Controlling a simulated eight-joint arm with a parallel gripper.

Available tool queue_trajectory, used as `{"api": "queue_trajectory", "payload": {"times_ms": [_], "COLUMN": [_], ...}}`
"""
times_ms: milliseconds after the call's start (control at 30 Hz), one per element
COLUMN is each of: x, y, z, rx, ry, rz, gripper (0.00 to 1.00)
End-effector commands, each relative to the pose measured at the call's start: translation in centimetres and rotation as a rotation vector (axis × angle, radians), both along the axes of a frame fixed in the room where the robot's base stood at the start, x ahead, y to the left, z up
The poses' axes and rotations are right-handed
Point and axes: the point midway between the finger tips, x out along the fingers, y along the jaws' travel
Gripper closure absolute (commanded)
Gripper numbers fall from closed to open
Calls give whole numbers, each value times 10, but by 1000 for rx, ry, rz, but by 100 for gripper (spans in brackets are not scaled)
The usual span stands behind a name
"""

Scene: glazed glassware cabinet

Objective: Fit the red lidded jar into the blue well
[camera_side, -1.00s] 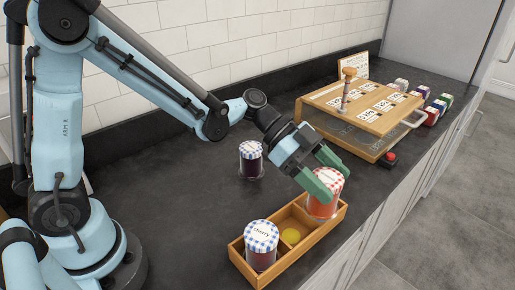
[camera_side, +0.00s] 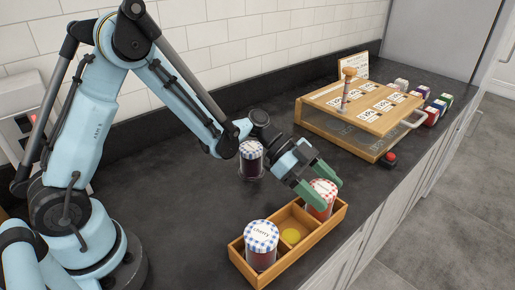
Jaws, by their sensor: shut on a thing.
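The red lidded jar (camera_side: 325,206) has a red-and-white checked lid and red contents. It stands about upright in the far right compartment of the wooden tray (camera_side: 302,250), its lower part hidden by the tray wall. My gripper (camera_side: 325,187), with green fingers, is shut on the jar near its lid. I see no blue well; the floor under the jar is hidden. The middle compartment is empty and shows a yellow disc (camera_side: 291,236). A blue-checked jar labelled cherry (camera_side: 261,245) stands in the near left compartment.
The counter left of the tray is clear.

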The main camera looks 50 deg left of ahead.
Motion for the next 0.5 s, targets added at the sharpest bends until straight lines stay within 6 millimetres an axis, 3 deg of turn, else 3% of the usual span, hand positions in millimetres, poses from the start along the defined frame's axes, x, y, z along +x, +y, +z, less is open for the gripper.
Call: {"api": "queue_trajectory", "payload": {"times_ms": [167,200,367,500], "x": [0,0,0,0], "y": [0,0,0,0], "z": [-2,-2,-2,-2], "rx": [-1,0,0,0], "ry": [0,0,0,0], "rz": [0,0,0,0], "gripper": [77,28,6,6]}}
